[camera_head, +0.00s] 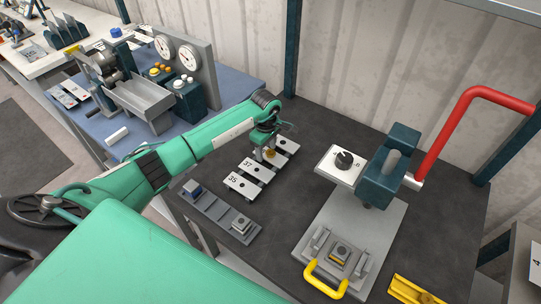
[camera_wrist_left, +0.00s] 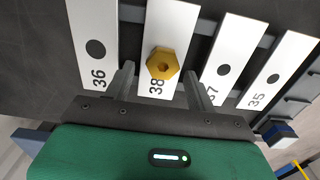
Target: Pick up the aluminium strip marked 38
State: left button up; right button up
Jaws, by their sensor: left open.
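The aluminium strip marked 38 (camera_wrist_left: 172,32) lies in the middle of the left wrist view, with a brass hexagonal piece (camera_wrist_left: 162,64) on it near its numbered end. My left gripper (camera_wrist_left: 160,70) is open, with one finger on each side of strip 38. I cannot tell whether the fingers touch it. In the head view my left gripper (camera_head: 266,153) is over the row of strips and hides part of strip 38. Strip 36 (camera_wrist_left: 92,20) is to its left in the wrist view; strips 37 (camera_wrist_left: 232,45) and 35 (camera_wrist_left: 280,58) are to its right. My right gripper is out of view.
A grey rail with small blocks (camera_head: 218,214) lies in front of the strips. A bending device with a red lever (camera_head: 448,130) and yellow handle (camera_head: 325,279) stands to the right. A blue bench (camera_head: 118,149) with gauges is at the left. Dark table (camera_head: 295,205) is bare between.

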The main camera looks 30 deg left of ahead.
pick_arm(q)
jog(key=shift+f+b, duration=0.3)
jog(key=shift+b, duration=0.15)
dwell(0.3)
jog(key=shift+c, duration=0.3)
jog(key=c, duration=0.7)
jog(key=shift+r, duration=0.1)
jog(key=shift+c, duration=0.2)
